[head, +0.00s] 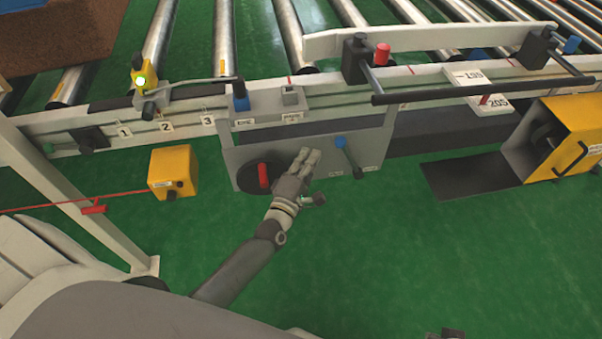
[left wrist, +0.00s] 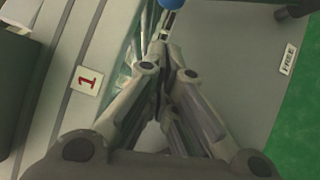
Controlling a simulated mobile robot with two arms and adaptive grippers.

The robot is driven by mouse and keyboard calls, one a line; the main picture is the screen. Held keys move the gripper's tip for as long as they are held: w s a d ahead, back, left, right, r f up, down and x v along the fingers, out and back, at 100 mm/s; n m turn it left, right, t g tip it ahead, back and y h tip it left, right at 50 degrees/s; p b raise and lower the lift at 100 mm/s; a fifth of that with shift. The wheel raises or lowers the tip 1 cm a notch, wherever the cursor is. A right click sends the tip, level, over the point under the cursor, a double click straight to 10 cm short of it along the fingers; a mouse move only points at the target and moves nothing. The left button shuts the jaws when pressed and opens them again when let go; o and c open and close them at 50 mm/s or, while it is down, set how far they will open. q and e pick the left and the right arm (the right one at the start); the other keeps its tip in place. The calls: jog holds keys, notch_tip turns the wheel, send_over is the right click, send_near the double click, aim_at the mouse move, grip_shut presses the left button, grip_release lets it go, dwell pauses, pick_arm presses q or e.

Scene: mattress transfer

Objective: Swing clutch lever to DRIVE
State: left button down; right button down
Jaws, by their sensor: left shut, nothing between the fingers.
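The lever with the blue knob (head: 340,142) is on the grey panel below the conveyor rail. Its arm slants down right to a pivot. I take it for the clutch lever. In the left wrist view its blue knob (left wrist: 172,3) shows at the top edge, just beyond my fingertips. A plate reading FREE (left wrist: 289,59) is on the panel to the right. I cannot read a DRIVE label. My left gripper (head: 310,155) is shut and empty in front of the panel, left of the knob. A dark piece at the bottom edge (head: 445,333) may be my right gripper.
A black disc with a red handle (head: 263,175) is on the panel's left. A yellow box (head: 173,172) hangs farther left. A yellow housing (head: 565,135) with a dark plate stands right. A black bar (head: 480,90) runs above. Green floor below is open.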

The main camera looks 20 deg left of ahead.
pick_arm(q)
jog(key=w+d, duration=0.2)
jog(key=shift+w+d+r, duration=0.25)
jog(key=shift+d+r, duration=0.1)
pick_arm(e)
jog(key=shift+r, duration=0.25)
